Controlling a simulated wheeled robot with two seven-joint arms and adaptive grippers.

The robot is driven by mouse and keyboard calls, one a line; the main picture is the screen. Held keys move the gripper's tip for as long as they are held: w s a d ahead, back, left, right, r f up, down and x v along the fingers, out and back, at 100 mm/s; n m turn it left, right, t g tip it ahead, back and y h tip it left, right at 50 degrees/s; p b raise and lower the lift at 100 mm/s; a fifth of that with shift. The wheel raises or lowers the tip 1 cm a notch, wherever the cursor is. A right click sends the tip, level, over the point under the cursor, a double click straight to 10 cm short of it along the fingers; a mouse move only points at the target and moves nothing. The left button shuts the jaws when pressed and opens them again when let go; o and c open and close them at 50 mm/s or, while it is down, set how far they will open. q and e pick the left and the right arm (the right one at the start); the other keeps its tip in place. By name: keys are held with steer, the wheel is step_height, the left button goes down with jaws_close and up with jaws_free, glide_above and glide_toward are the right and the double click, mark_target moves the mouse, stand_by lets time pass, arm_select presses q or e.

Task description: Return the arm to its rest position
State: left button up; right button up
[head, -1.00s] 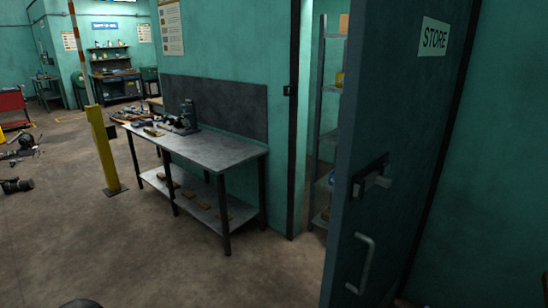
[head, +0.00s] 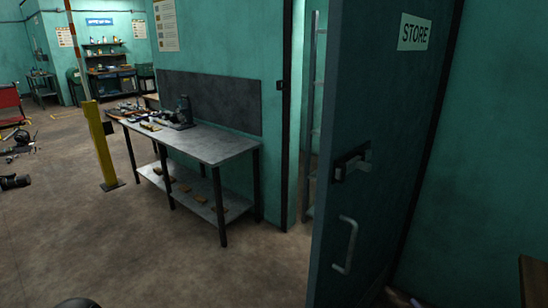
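Neither of my grippers shows in the head view, and I see no forearm of either arm. A dark rounded piece sits at the bottom edge, left of centre, and I cannot tell which part it is. The grey-green door (head: 378,150) marked STORE stands partly open at the right. Its pull handle (head: 345,246) and latch (head: 352,165) face me, with nothing touching them.
A metal workbench (head: 205,146) with tools and a lower shelf stands against the green wall. A yellow post (head: 102,143) is left of it. Store shelving (head: 318,90) shows in the door gap. A brown-topped piece (head: 535,278) is at lower right. Open floor (head: 120,245) lies in front.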

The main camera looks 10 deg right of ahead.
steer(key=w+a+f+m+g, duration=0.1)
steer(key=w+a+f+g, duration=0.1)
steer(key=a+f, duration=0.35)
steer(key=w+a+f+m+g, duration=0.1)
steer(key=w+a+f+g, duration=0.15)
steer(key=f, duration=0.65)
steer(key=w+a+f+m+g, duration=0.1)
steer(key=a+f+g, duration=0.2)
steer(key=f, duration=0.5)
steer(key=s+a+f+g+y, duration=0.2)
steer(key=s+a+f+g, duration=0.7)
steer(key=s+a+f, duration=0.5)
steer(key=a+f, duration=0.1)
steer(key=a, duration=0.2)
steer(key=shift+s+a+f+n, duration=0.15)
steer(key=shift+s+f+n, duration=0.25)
